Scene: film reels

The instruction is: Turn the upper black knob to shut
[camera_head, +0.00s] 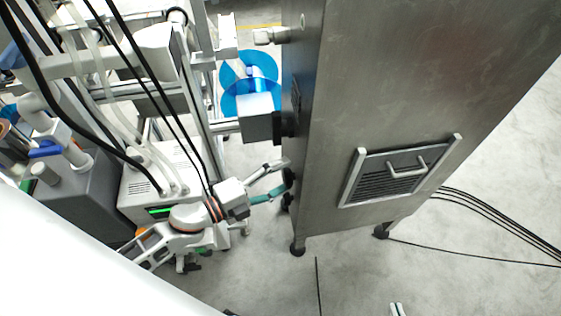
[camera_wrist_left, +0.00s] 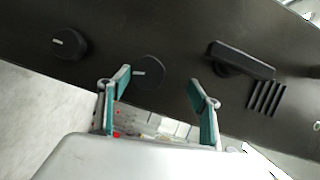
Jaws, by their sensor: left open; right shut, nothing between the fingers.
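The upper black knob (camera_head: 289,176) is on the side face of the steel cabinet (camera_head: 400,90). It also shows as a round dial with a pale mark in the left wrist view (camera_wrist_left: 148,72). The lower black knob (camera_head: 287,202) is below it and also shows in the left wrist view (camera_wrist_left: 69,43). My left gripper (camera_head: 284,174) is open, its teal fingers pointing at the upper knob. In the left wrist view (camera_wrist_left: 160,82) this knob appears in the gap, nearer the left finger; contact cannot be told. My right gripper (camera_head: 397,309) barely shows at the bottom edge, shut and empty.
A black lever handle (camera_wrist_left: 240,60) and vent slots (camera_wrist_left: 267,97) are on the same dark face. A white box unit (camera_head: 165,180) with hoses stands left of the cabinet. Blue film reels (camera_head: 250,75) are behind. Cables (camera_head: 490,210) cross the floor at right.

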